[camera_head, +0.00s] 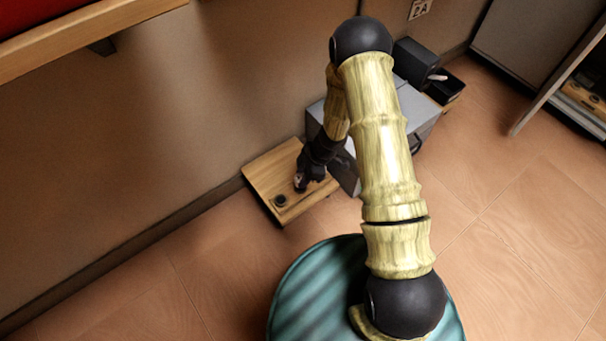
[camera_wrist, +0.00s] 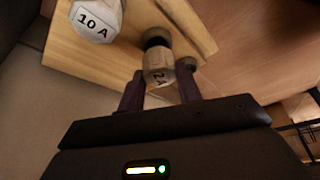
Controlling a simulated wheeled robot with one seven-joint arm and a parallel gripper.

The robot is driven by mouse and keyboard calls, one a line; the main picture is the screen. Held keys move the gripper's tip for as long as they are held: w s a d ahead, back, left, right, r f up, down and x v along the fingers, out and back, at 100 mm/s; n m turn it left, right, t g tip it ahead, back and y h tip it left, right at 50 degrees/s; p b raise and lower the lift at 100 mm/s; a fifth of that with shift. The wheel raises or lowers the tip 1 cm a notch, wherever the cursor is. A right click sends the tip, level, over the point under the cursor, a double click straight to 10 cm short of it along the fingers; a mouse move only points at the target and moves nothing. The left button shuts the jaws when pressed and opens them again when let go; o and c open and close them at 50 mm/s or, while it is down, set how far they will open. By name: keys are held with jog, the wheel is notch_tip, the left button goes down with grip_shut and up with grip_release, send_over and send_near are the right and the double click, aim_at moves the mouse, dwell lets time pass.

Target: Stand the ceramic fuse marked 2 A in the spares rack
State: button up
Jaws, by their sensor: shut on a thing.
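In the head view my gripper (camera_head: 306,181) is low over a wooden board (camera_head: 262,172) by the wall, and the fuse is mostly hidden. I cannot tell from these views whether this board is the spares rack.
A dark round fitting (camera_head: 280,200) sits near the board's front edge. A shelf (camera_head: 70,40) overhangs at upper left. Floor in front is clear.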

jog(key=shift+f+p, duration=0.3)
jog(key=shift+f, duration=0.65)
dwell(1.6)
jog(key=o, duration=1.5)
jog(key=shift+o, duration=0.2)
jog(key=shift+r, duration=0.15)
jog(key=shift+r+p, duration=3.4)
jog(key=shift+p, duration=0.95)
